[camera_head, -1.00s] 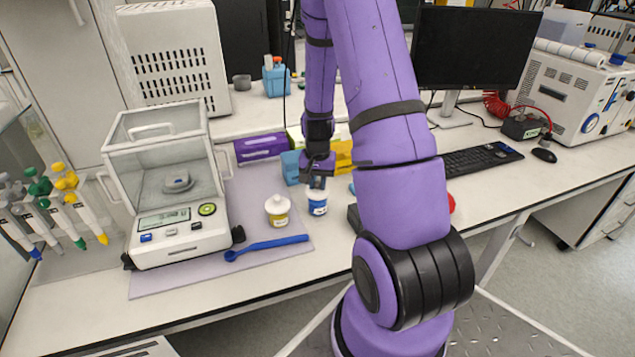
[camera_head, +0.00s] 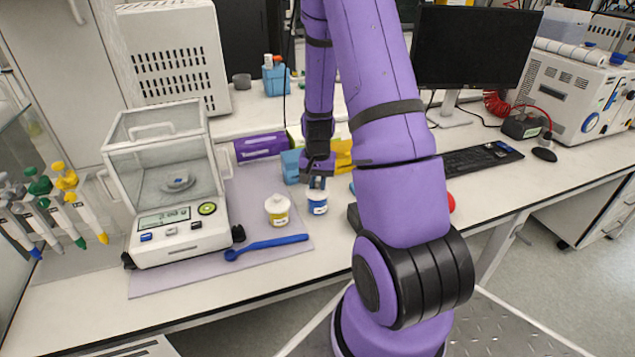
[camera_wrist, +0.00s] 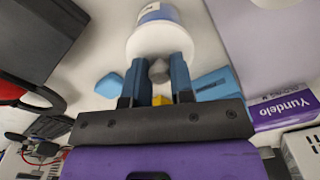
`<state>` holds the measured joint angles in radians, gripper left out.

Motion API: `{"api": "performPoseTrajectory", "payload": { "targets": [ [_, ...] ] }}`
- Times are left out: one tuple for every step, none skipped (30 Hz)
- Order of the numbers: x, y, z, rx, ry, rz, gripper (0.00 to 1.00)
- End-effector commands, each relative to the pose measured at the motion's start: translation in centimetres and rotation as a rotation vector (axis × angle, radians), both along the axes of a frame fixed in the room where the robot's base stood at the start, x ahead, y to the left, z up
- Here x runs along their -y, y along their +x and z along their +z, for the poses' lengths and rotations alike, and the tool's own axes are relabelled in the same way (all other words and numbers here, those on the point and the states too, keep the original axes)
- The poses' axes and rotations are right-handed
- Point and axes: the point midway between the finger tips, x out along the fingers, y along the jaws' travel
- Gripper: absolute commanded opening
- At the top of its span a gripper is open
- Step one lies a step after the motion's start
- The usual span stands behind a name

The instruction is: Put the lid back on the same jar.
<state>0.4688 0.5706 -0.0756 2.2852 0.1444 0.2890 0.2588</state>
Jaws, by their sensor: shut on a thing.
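My gripper (camera_head: 317,184) is directly above this jar, pointing down. Its blue fingers (camera_wrist: 160,72) are shut on the grey knob of the white lid (camera_wrist: 150,42). The lid is at the jar's mouth; I cannot tell whether it is fully seated. A second jar (camera_head: 278,214), with a yellow band and a white knobbed lid on top, stands just to the left.
A blue spatula (camera_head: 266,246) lies on the mat (camera_head: 160,284) in front of the jars. The glass-shielded balance (camera_head: 180,232) stands left. A purple box (camera_head: 262,147) and a blue block (camera_head: 291,166) are behind. A keyboard (camera_head: 482,158) and monitor (camera_head: 473,50) are right.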

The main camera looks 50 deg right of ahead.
Motion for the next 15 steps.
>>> {"api": "performPoseTrajectory", "payload": {
  "targets": [
    [0.00, 0.00, -0.02, 0.000, 0.000, 0.000, 0.00],
    [-0.01, -0.01, -0.03, 0.000, 0.000, 0.000, 0.00],
    [-0.01, -0.01, -0.05, 0.000, 0.000, 0.000, 0.00],
    [-0.01, -0.01, -0.05, 0.000, 0.000, 0.000, 0.00],
    [0.00, 0.00, -0.05, 0.000, 0.000, 0.000, 0.00],
    [0.00, 0.00, -0.05, 0.000, 0.000, 0.000, 0.00],
    [0.00, 0.00, -0.05, 0.000, 0.000, 0.000, 0.00],
    [0.00, 0.00, -0.05, 0.000, 0.000, 0.000, 0.00],
    [0.00, 0.00, -0.05, 0.000, 0.000, 0.000, 0.00],
    [-0.01, -0.01, -0.05, 0.000, 0.000, 0.000, 0.00],
    [0.00, 0.00, -0.05, 0.000, 0.000, 0.000, 0.00],
    [0.00, 0.00, -0.05, 0.000, 0.000, 0.000, 0.27],
    [-0.01, -0.01, -0.05, 0.000, 0.000, 0.000, 0.34],
    [-0.01, -0.01, -0.05, 0.000, 0.000, 0.000, 0.41],
    [-0.01, -0.01, -0.05, 0.000, 0.000, 0.000, 0.50]
  ]
}}
